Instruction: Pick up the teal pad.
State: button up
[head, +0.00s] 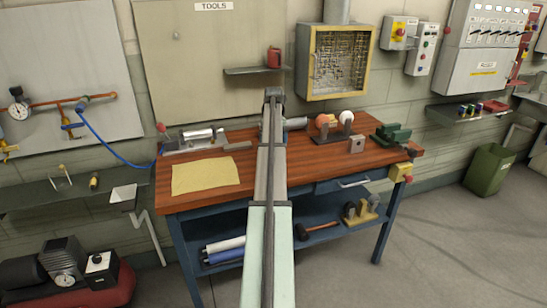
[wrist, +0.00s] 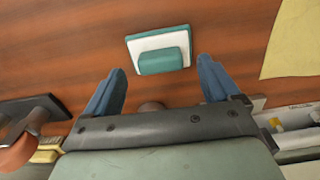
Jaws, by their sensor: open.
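The teal pad (wrist: 161,61) shows in the wrist view, lying on the wooden bench top. It has a teal handle block on a white layer, with a teal edge behind. My gripper (wrist: 163,78) is open, its two blue fingers apart. The pad lies just beyond and between the fingertips, and nothing is between the fingers that I can see being held. In the head view my arm covers the middle of the bench (head: 310,168), and the pad is hidden there.
A yellow cloth (head: 206,175) lies on the bench at left. A metal tool (head: 195,140) sits behind it. Bare wood surrounds the pad.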

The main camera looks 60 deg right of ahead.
notch_tip(320, 180, down, 3)
jog(key=shift+f, duration=0.2)
jog(key=shift+c, duration=0.2)
jog(key=c, duration=1)
jog(key=shift+r, duration=0.15)
notch_tip(320, 180, up, 10)
jog(key=shift+f, duration=0.1)
